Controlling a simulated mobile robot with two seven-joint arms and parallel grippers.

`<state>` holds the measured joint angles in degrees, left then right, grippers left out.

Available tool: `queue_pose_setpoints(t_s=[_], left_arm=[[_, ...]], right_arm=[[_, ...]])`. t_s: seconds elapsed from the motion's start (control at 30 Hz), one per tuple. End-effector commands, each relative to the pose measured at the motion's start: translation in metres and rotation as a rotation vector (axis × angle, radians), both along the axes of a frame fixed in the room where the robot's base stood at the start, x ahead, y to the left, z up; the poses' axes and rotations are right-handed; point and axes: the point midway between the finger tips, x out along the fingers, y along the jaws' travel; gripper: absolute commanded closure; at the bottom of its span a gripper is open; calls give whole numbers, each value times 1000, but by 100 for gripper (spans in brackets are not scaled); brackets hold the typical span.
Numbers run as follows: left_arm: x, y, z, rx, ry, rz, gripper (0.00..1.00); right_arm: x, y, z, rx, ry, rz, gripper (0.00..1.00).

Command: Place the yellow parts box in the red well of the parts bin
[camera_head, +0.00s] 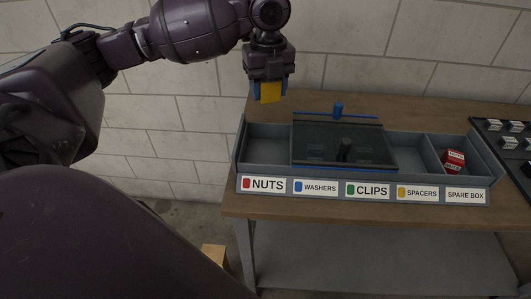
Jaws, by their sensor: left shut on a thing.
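My left gripper (269,86) comes in from the upper left, pointing down. It is shut on the yellow parts box (271,94), held above and behind the left end of the parts bin (237,165). The grey bin lies on the workbench with a row of labels along its front. The red-marked NUTS well (266,151) is at the far left; its visible floor is bare. My right gripper is not in view.
A dark lid-like panel (375,150) with a knob covers the bin's middle. A blue knob (338,110) stands behind it. A red box (454,161) lies in the right-end compartment. A dark tray (489,139) with small pale blocks is on the workbench (270,105) at right.

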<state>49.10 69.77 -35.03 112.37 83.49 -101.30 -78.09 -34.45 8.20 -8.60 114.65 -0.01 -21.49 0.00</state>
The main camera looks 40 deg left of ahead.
Motion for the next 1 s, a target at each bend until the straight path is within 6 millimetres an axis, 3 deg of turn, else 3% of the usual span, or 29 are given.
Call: queue_pose_setpoints(t_s=[0.1,0.5,0.87,1.0], left_arm=[[-1,0,-29,0,9,0,77],[-1,1,-113,-1,8,2,77],[-1,1,-139,2,4,2,77],[-1,1,-158,0,6,3,77]], right_arm=[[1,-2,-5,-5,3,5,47],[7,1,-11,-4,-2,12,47],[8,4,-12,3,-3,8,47],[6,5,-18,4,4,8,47]])
